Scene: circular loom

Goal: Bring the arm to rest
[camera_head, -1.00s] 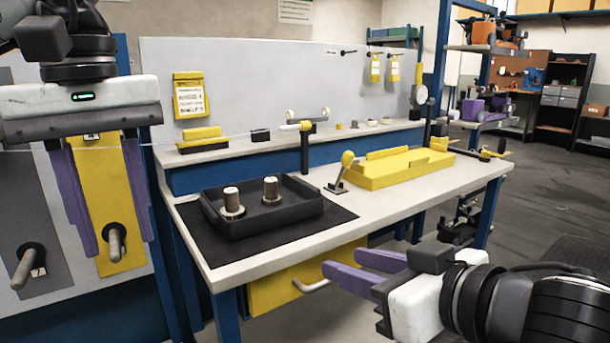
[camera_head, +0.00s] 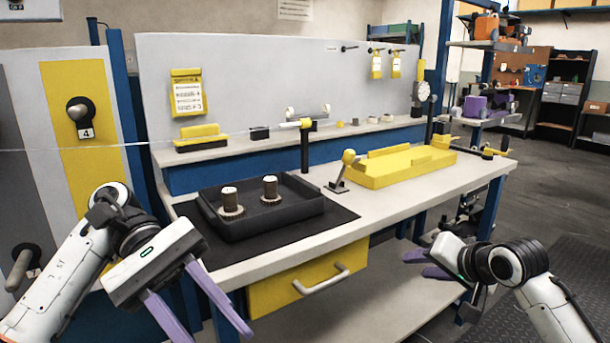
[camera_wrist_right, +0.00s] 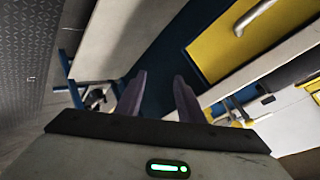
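My left gripper (camera_head: 218,334) hangs low at the left front of the workbench, below its top. Its two purple fingers are spread apart and nothing is between them. My right gripper (camera_head: 426,262) is low at the right, in front of the bench's open side, its purple fingers pointing left. The right wrist view shows its fingers (camera_wrist_right: 160,97) apart, with only background between them. Neither gripper touches anything that I can see.
The workbench (camera_head: 380,208) carries a black tray (camera_head: 262,219) with two spools and a yellow fixture (camera_head: 405,166). A yellow drawer (camera_head: 308,275) with a handle is under its top. A panel with a knob (camera_head: 80,112) stands at the left. The floor (camera_head: 560,215) at the right is clear.

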